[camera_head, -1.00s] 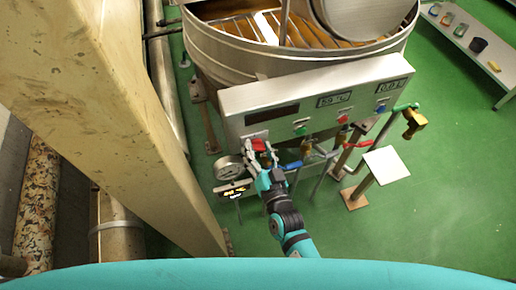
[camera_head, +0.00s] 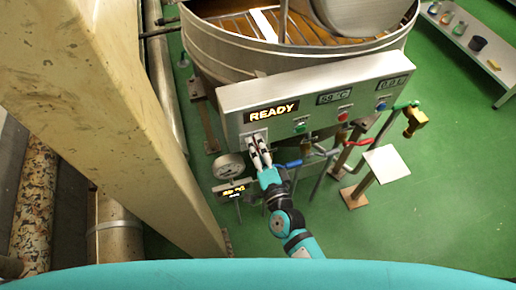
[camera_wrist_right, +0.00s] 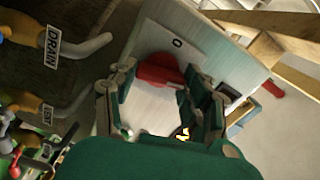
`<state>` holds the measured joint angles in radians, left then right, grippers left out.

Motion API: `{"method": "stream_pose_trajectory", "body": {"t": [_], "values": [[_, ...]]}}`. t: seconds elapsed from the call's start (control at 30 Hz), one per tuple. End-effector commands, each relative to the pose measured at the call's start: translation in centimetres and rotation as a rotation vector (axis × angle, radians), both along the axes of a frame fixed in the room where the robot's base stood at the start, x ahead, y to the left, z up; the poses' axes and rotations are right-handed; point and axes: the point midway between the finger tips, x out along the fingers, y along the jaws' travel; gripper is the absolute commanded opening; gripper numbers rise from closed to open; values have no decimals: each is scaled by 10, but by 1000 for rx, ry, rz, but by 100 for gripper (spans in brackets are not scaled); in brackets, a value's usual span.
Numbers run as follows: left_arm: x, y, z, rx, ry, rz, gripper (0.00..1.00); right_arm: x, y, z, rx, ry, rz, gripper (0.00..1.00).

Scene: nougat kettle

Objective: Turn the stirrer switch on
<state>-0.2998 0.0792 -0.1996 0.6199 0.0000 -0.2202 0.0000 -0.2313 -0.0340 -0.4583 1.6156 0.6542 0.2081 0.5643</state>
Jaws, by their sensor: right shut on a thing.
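The red switch knob (camera_wrist_right: 157,72) sits on a pale plate marked "0" in the right wrist view, between the fingers of my right gripper (camera_wrist_right: 165,95). In the head view my right gripper (camera_head: 259,145) is at the left end of the control panel (camera_head: 350,83), just below the display (camera_head: 272,111), which reads "READY" in lit letters. Its fingers are shut on the red knob and hide it there. I cannot read any stirrer label on the knob. My left gripper is not in view.
Green (camera_head: 300,125), red (camera_head: 343,116) and blue (camera_head: 381,106) buttons line the panel. A round gauge (camera_head: 229,166) and valve pipes with a red handle (camera_head: 358,146) stand close below. A large beam (camera_head: 110,110) stands left. Green floor (camera_head: 450,180) is open at right.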

Motion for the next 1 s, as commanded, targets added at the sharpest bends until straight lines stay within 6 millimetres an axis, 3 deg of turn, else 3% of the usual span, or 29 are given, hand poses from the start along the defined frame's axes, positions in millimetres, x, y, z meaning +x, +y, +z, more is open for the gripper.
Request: {"method": "stream_pose_trajectory", "body": {"t": [0.4,1.0], "values": [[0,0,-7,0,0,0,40,0,-1,-2,199,66,-1,17],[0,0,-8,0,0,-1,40,0,-1,-1,236,77,-1,17]]}}
